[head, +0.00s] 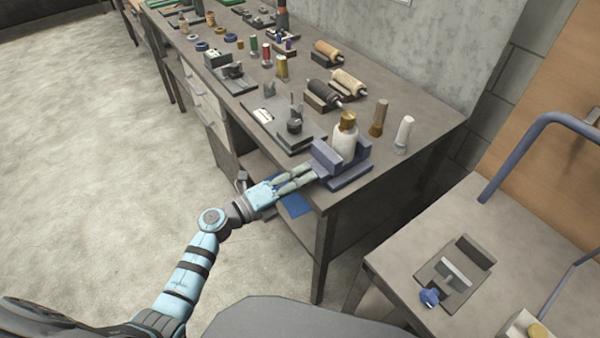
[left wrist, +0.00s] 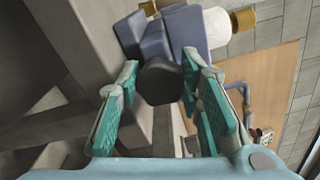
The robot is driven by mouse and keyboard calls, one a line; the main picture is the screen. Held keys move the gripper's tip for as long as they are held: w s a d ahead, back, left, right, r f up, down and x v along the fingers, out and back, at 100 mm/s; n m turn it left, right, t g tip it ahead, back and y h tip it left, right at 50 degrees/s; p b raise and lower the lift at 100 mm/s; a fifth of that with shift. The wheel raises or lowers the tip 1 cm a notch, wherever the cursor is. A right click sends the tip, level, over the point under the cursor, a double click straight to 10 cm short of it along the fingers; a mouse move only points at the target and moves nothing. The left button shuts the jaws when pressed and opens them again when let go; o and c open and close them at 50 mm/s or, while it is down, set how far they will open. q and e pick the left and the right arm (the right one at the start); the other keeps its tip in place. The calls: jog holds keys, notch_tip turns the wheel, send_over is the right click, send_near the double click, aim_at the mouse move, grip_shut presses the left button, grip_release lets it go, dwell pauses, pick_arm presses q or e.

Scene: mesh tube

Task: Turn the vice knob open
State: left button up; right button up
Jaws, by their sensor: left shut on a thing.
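The blue-grey vice (head: 350,177) sits at the near right corner of the long workbench, with a white cylinder with a brass top (head: 345,140) between its jaws. My left gripper (head: 312,172) reaches in from the left at the bench edge, its fingers at the vice's near side. In the left wrist view the dark rounded vice knob (left wrist: 160,80) lies between the two teal-padded fingers, which are closed on it. The vice body (left wrist: 160,42) shows just beyond the knob. The fingers hide the knob in the head view. My right gripper is out of view.
The workbench (head: 425,120) holds spools, rollers and small fixtures behind the vice. A brown peg (head: 379,118) and a white peg (head: 403,134) stand right of it. A separate table (head: 400,255) at right carries a clamp with a blue knob (head: 430,297). Floor at left is clear.

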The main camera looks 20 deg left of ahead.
pick_arm(q)
jog(key=shift+n, duration=0.3)
dwell(0.4)
jog(key=o, duration=1.2)
jog(key=shift+f, duration=0.1)
jog(key=v, duration=0.8)
